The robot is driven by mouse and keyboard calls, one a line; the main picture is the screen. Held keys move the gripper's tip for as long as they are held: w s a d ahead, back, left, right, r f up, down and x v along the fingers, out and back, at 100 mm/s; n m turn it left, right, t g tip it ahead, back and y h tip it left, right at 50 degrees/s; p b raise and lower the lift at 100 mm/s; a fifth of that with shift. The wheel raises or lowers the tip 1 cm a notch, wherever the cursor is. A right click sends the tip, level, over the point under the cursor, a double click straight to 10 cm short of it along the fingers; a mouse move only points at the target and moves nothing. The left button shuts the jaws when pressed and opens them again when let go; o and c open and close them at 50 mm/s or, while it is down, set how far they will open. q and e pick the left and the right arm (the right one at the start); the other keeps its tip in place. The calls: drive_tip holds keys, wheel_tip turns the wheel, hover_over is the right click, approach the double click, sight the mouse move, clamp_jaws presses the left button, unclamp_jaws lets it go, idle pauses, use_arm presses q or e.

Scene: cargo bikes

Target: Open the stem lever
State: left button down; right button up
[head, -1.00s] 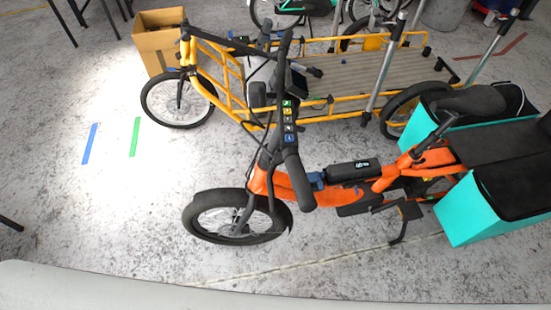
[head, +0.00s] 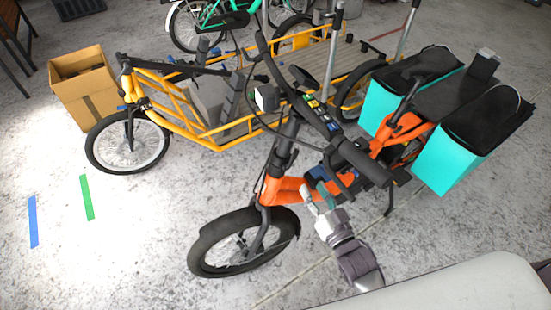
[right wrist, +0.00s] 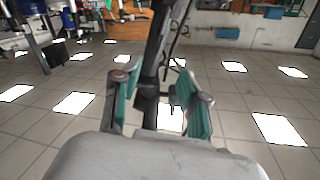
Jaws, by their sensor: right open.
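The orange cargo bike (head: 290,190) stands at the middle with its black stem (head: 283,150) rising to the handlebar (head: 330,135). The stem (right wrist: 152,75) also shows upright in the right wrist view, with a small dark part (right wrist: 172,97) jutting from its right side. That part may be the stem lever, but I cannot tell for sure. My right gripper (head: 318,198) is near the bike frame, below the handlebar. In the right wrist view my right gripper (right wrist: 160,103) is open, its teal-padded fingers on either side of the stem, apparently not touching it. My left gripper is not in view.
A yellow cargo bike (head: 190,125) stands behind the orange one, with a cardboard box (head: 85,90) to its left. Teal bags (head: 450,160) hang at the orange bike's rear. The floor at the front left is clear, marked with blue and green tape.

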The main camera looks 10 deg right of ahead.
approach(296, 155)
drive_tip(key=w, duration=0.5)
drive_tip(key=w+a+p, duration=0.1)
drive_tip(key=w, duration=0.3)
drive_tip(key=shift+w+a+r, duration=0.1)
drive_tip(key=shift+w+a, duration=0.05)
drive_tip(key=shift+a, duration=0.1)
drive_tip(key=shift+w+a, duration=0.1)
drive_tip(key=shift+w, duration=0.45)
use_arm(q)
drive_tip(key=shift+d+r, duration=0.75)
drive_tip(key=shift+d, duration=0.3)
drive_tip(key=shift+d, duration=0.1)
use_arm(e)
drive_tip(key=shift+c, duration=0.6)
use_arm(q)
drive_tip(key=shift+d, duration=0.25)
use_arm(e)
clamp_jaws()
